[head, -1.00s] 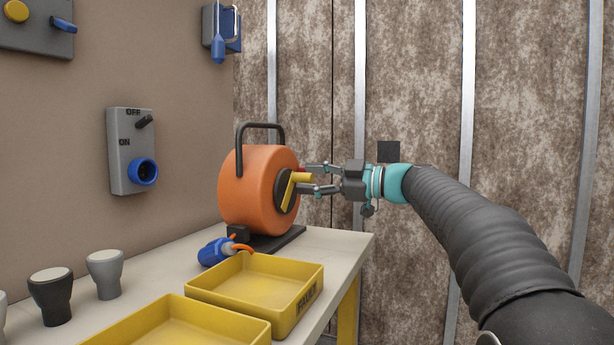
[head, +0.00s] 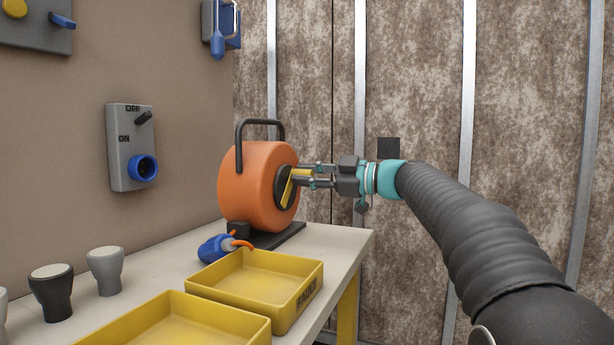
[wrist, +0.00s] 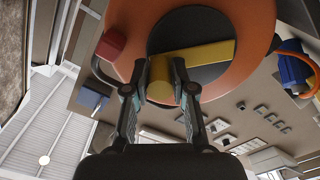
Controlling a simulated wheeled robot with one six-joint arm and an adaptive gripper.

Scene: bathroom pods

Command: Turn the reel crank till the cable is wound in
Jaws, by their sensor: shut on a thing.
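The orange cable reel (head: 250,187) stands upright on a dark base on the bench, with a black carrying handle on top. Its yellow crank (head: 287,187) is on the dark hub facing my arm. My gripper (head: 312,176) reaches in from the right and is shut on the crank's knob. In the wrist view the yellow knob (wrist: 188,92) sits between the two fingers, and the crank arm runs right across the dark hub. The blue plug (head: 214,248) with a short orange cable end lies at the foot of the reel.
A yellow tray (head: 300,302) stands in front of the reel, with a second yellow tray (head: 180,325) nearer. Grey and black cups (head: 52,290) stand at the left. A grey ON/OFF switch box (head: 122,150) with a blue socket is on the wall.

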